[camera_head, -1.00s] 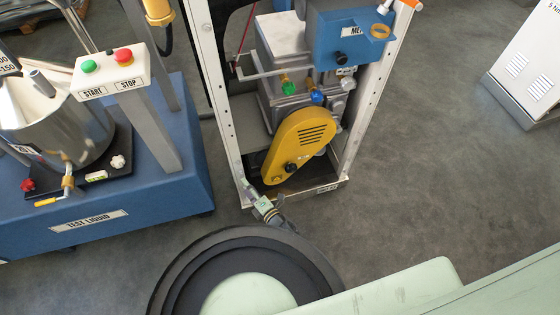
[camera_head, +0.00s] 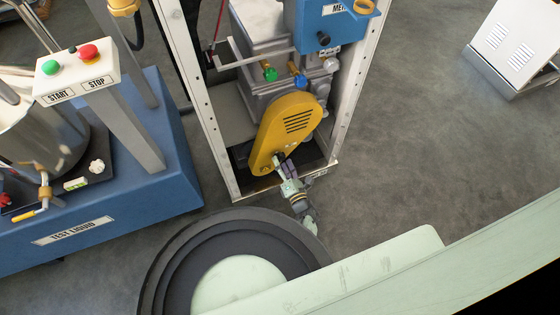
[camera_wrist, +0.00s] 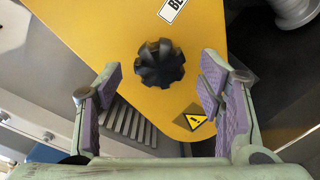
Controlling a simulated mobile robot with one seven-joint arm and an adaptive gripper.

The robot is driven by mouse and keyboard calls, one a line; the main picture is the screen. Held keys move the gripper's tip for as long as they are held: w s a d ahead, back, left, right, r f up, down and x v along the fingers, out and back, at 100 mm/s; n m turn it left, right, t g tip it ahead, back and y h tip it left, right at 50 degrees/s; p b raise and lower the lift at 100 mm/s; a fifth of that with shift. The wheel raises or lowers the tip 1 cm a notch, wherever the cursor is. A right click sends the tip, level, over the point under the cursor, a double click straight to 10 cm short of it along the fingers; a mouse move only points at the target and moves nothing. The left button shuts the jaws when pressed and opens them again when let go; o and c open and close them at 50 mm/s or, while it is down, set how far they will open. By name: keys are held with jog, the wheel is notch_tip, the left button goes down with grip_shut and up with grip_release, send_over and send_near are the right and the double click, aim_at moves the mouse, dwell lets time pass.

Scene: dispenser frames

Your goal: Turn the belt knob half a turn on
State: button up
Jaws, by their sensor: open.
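The belt knob (camera_wrist: 160,63) is a black, lobed knob on the yellow belt cover (camera_wrist: 100,30). In the wrist view it sits ahead of my gripper (camera_wrist: 155,100), between the lines of the two purple-padded fingers. The fingers are open and apart from the knob on both sides. In the head view my gripper (camera_head: 283,168) is at the lower end of the yellow cover (camera_head: 290,118), in front of the knob, which is mostly hidden there. Whether any fingertip touches the cover is not clear.
The dispenser frame's uprights (camera_head: 207,110) stand on both sides of the cover. A blue box (camera_head: 330,25) and green and blue valves are above it. A blue test-liquid stand (camera_head: 160,190) with a start/stop panel (camera_head: 75,70) is at left.

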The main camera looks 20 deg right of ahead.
jog(key=shift+w, duration=1.25)
jog(key=shift+c, duration=0.4)
jog(key=c, duration=1.1)
